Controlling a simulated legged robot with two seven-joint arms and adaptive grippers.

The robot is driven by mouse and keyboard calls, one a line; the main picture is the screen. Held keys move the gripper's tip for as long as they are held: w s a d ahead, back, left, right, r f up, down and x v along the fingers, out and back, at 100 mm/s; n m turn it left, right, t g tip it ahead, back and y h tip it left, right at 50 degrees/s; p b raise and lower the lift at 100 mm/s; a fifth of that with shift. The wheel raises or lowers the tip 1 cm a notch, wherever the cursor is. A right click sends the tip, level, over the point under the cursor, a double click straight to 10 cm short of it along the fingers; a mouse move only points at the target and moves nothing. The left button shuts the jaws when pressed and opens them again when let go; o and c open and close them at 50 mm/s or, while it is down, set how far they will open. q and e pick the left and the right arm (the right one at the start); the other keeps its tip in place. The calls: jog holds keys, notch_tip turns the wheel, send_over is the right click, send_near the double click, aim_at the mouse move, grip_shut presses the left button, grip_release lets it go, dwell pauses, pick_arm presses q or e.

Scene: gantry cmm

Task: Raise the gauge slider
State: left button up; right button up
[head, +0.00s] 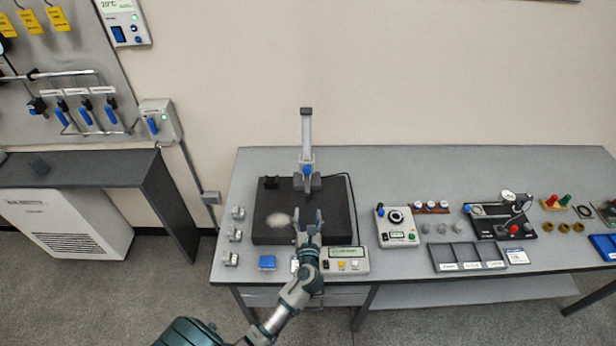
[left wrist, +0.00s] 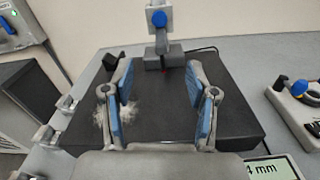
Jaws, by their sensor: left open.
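The height gauge (head: 306,130) stands upright at the back of a black plate (head: 268,230) on the grey bench. Its slider (head: 307,181), with a blue knob, sits low on the column. The slider's blue knob (left wrist: 159,19) also shows at the top of the left wrist view, above the grey base. My left gripper (head: 307,218) is open and empty over the plate, in front of the gauge and apart from it. In the left wrist view its blue-padded fingers (left wrist: 160,105) are spread wide, with the gauge beyond them. My right gripper is not in view.
A readout box (head: 347,259) stands at the plate's front right. Small metal parts (head: 235,235) line the bench's left side, near a blue block (head: 267,262). A control box (head: 396,227) stands to the right. The space above the plate is mostly clear.

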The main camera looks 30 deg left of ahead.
aim_at(307, 173)
pick_arm(q)
jog(key=x, duration=1.7)
jog(key=shift+d, duration=0.15)
jog(key=shift+w+a+f, duration=0.1)
jog(key=shift+w+a, duration=0.05)
jog(key=shift+a, duration=0.3)
jog(key=shift+d, duration=0.35)
grip_shut()
